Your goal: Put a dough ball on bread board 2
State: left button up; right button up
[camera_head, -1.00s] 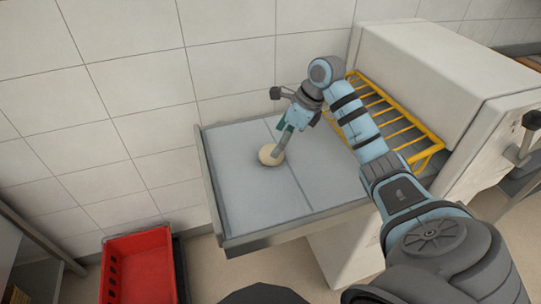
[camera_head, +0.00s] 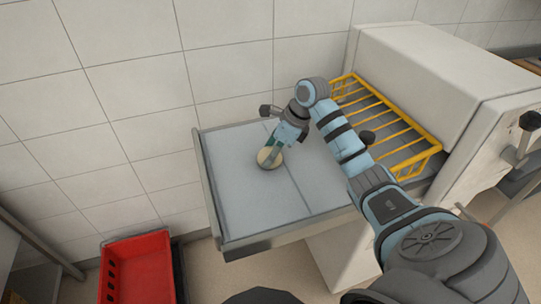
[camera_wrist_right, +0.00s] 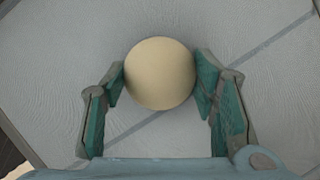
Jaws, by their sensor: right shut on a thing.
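A pale round dough ball (camera_head: 266,160) is on the grey tray-like surface (camera_head: 245,205) in the head view, a little left of its middle seam. My right gripper (camera_head: 270,156) reaches down to it from above. In the right wrist view the dough ball (camera_wrist_right: 160,73) sits between the two green-padded fingers of my right gripper (camera_wrist_right: 160,85), which are shut on it. Whether the ball touches the surface below is hard to tell. No bread board marked 2 can be made out. My left gripper is out of view.
A yellow wire guard (camera_head: 385,120) and a white machine body (camera_head: 430,75) stand right of the surface, close to my right arm. A red crate (camera_head: 138,268) is at the lower left. A tiled wall (camera_head: 110,100) runs behind.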

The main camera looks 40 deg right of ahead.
notch_tip(320, 180, up, 20)
jog(key=p, duration=1.1)
